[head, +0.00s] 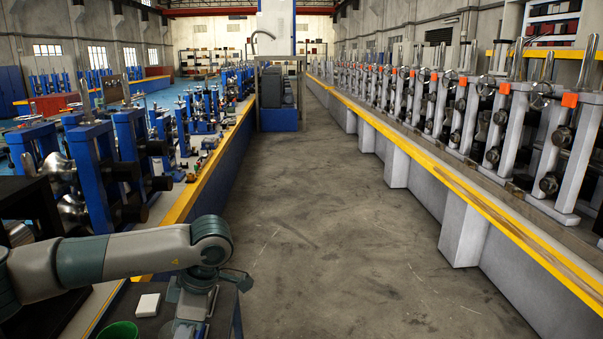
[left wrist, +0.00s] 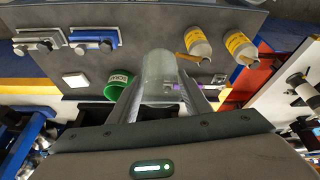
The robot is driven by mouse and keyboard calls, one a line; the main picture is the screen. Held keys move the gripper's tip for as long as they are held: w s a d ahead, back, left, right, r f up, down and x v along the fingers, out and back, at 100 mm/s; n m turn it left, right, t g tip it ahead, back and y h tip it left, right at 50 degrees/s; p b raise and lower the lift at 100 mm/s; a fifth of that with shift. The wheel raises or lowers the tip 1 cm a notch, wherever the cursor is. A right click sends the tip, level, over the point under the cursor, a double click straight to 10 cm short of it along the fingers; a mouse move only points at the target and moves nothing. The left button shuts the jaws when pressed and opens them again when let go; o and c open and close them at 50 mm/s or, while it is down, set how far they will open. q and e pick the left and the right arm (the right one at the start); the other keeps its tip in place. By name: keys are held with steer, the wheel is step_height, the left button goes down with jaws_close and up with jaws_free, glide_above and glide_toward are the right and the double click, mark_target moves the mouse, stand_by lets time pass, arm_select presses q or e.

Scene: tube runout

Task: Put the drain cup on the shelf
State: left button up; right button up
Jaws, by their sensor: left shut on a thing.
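My left gripper (left wrist: 162,84) is shut on a translucent, pale cup, the drain cup (left wrist: 160,68), which sits between its two fingers in the left wrist view. The cup is over a dark grey top (left wrist: 130,25); I cannot tell whether it touches it. In the head view my left arm reaches in from the left, and its gripper end is mostly cut off at the bottom edge. The cup is not clearly seen there. I cannot tell which surface is the shelf. My right gripper is not in view.
A green cup (left wrist: 119,90) and a white block (left wrist: 75,80) are left of the held cup. Two bottles with yellow labels (left wrist: 196,43) (left wrist: 240,46) stand right. Grey and blue tools (left wrist: 38,45) (left wrist: 93,39) lie at the far left. A clear aisle (head: 300,200) runs between machine rows.

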arm_select(q)
steer(key=m, duration=0.2)
steer(key=m+t, duration=0.1)
steer(key=d+m+t, duration=0.1)
steer(key=m, duration=0.1)
steer(key=shift+s+f+m, duration=0.25)
steer(key=shift+m, duration=0.05)
steer(key=m, duration=0.2)
steer(key=m+t+h, duration=0.1)
steer(key=m, duration=0.1)
steer(key=d+m+t, duration=0.1)
steer(key=shift+s+m+h+b, duration=0.2)
steer(key=shift+m+h+b, duration=0.1)
steer(key=shift+m+b, duration=0.1)
steer(key=m+h, duration=0.1)
steer(key=m, duration=0.2)
steer(key=d+m+h, duration=0.1)
steer(key=m, duration=0.2)
steer(key=s+d+m+t+h, duration=0.1)
steer(key=m, duration=0.2)
steer(key=shift+m+b, duration=0.3)
steer(key=shift+b, duration=0.05)
steer(key=shift+w, duration=0.1)
